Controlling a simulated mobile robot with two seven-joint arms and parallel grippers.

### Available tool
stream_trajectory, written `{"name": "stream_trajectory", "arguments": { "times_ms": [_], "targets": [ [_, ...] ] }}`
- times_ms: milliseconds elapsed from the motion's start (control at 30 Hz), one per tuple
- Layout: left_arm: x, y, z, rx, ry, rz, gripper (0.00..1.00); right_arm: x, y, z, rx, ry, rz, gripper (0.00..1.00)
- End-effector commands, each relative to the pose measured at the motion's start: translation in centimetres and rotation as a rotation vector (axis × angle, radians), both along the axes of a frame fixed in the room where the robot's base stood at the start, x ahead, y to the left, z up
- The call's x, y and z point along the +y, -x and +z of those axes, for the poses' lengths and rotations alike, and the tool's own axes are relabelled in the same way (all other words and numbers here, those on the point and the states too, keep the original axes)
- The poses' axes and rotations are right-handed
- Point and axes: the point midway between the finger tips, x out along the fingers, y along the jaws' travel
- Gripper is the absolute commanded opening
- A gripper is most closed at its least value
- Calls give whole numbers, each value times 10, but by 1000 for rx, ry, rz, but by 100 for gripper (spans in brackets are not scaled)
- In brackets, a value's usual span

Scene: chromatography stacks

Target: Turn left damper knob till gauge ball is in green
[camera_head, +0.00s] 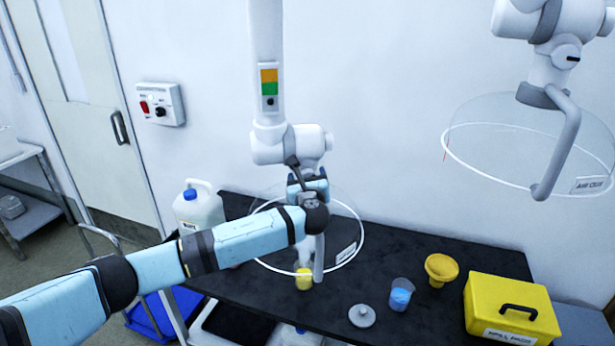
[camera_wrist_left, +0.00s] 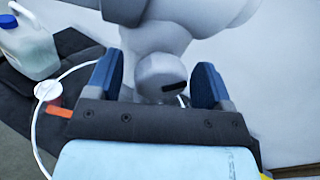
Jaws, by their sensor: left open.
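The left damper knob (camera_wrist_left: 160,75) is a round light grey knob with a dark mark on its rim. In the left wrist view it sits between the two blue fingers of my left gripper (camera_wrist_left: 157,72), which are apart, with gaps on both sides. In the head view my left gripper (camera_head: 308,184) is at the left extraction arm's joint (camera_head: 280,146) and hides the knob. The left gauge (camera_head: 269,88) on the white duct has an orange band above a green band. Its dark ball (camera_head: 270,101) sits below the green. My right gripper is out of view.
A clear hood (camera_head: 348,258) hangs below the left joint, around my gripper. A second extraction arm (camera_head: 548,75) hangs at right. The black bench (camera_head: 440,310) holds a jug (camera_head: 198,208), a blue-filled beaker (camera_head: 401,293), a yellow funnel (camera_head: 441,268) and a yellow box (camera_head: 510,308).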

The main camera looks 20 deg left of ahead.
Motion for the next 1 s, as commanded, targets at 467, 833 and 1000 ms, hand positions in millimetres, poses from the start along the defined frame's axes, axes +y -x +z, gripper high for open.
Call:
{"name": "stream_trajectory", "arguments": {
  "times_ms": [467,833,1000],
  "targets": [
    [0,0,0,-1,1,-1,26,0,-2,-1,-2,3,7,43],
    [-1,1,-8,-134,250,-3,26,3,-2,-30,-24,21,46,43],
    [-1,1,-3,-193,357,-3,26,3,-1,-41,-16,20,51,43]
  ]
}}
